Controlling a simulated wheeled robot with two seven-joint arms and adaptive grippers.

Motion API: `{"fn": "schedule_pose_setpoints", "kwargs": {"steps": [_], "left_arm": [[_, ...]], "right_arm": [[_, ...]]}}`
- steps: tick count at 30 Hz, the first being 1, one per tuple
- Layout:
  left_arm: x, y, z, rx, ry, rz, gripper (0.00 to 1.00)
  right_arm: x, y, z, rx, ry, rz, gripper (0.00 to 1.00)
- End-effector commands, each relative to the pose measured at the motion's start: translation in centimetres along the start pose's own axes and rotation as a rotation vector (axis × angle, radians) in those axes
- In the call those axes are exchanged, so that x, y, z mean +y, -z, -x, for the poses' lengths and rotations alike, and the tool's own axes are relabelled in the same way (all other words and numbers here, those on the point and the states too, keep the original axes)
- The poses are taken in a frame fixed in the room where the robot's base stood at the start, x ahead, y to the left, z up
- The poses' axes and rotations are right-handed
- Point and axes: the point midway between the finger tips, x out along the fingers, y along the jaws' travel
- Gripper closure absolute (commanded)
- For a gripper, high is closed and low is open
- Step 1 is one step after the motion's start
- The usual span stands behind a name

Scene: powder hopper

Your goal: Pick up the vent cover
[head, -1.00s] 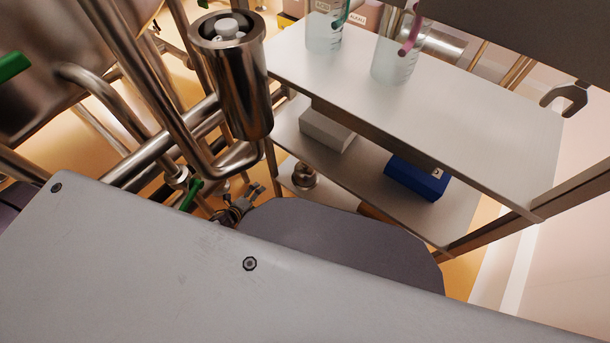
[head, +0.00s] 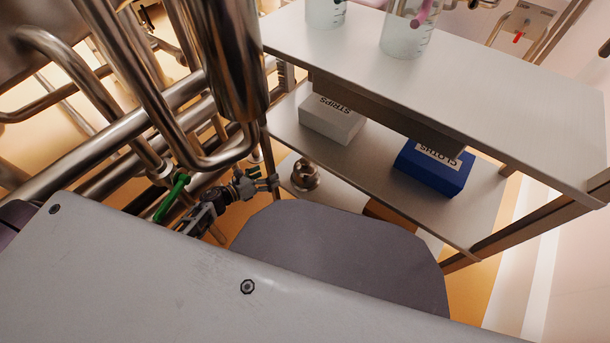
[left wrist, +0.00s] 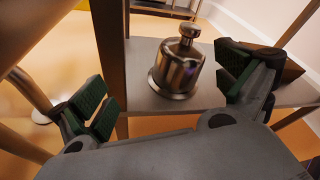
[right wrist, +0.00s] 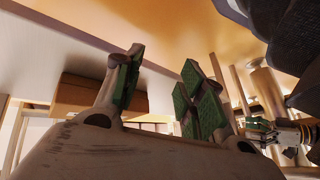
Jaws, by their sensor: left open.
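The vent cover looks to be the small shiny metal cap with a knob on top (head: 304,176), upright on the lower shelf near its left end. It also shows in the left wrist view (left wrist: 178,68), between and beyond the fingers. My left gripper (head: 271,184) is open and empty, just left of the cap in the head view and apart from it. In the left wrist view its green-padded fingers (left wrist: 163,86) spread to either side of the cap. My right gripper (right wrist: 162,76) is open and empty in the right wrist view, away from the cap. The head view does not show it.
Steel pipes (head: 110,110) and a metal cylinder (head: 232,60) crowd the left side.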

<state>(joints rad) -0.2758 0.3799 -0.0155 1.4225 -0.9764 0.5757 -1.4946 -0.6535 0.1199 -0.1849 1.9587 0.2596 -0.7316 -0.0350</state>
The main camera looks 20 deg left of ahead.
Motion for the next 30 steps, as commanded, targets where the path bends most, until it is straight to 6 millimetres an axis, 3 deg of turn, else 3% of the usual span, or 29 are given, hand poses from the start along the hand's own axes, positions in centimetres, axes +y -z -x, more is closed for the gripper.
{"fn": "schedule_pose_setpoints", "kwargs": {"steps": [15,30], "left_arm": [[-3.0,-0.7,-1.4,0.002,0.191,-0.477,0.0],[-3.4,-0.9,-1.5,0.001,0.206,-0.515,0.0]], "right_arm": [[-2.1,1.9,1.8,0.05,0.052,0.028,0.6],[-2.4,2.2,2.2,0.054,0.056,0.03,0.6]]}}
